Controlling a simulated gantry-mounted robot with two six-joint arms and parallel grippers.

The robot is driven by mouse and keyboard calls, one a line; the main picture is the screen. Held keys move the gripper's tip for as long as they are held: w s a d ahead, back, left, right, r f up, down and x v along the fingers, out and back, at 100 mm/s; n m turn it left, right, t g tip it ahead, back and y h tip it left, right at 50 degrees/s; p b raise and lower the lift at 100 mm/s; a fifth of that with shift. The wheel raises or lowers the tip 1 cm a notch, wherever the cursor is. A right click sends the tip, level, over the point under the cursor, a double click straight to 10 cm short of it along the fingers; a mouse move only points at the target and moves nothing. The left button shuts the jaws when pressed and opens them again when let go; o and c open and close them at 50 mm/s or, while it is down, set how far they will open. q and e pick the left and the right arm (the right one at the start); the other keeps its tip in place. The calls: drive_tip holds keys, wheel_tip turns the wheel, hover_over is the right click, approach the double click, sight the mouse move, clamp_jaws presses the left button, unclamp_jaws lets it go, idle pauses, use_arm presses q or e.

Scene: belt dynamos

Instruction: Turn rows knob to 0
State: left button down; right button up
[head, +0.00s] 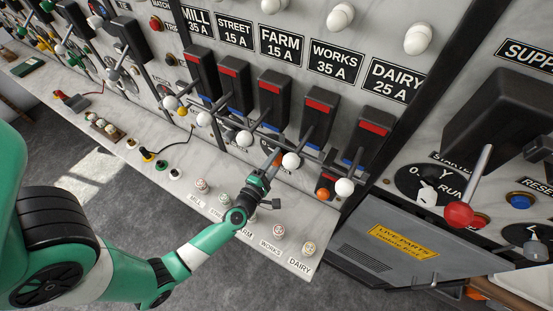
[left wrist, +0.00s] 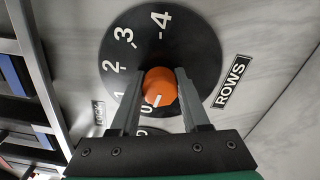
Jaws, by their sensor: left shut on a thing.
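The orange rows knob (left wrist: 160,87) sits on a round black dial (left wrist: 190,45) with white numbers, beside a ROWS label (left wrist: 231,82). My left gripper (left wrist: 159,95) is shut on the knob, one finger on each side. A white mark on the knob's face points down in the left wrist view, close to the 0. The fingers partly cover the dial's lower part, including some of the 1. In the head view my left gripper (head: 268,170) reaches the panel below the lever switches, with a bit of orange at its tip. My right gripper is not in view.
Black lever switches with white ball handles (head: 291,160) stand close above and around my left gripper. Another orange knob (head: 323,194) is to its right. A marble ledge (head: 225,226) with several small labelled buttons runs below. A red-ball lever (head: 459,214) is at the far right.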

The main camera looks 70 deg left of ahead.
use_arm(q)
drive_tip(key=shift+c, duration=1.9)
unclamp_jaws()
drive_tip(key=v, duration=1.1)
drive_tip(key=shift+s+d, duration=0.2)
drive_tip(key=shift+d, duration=0.05)
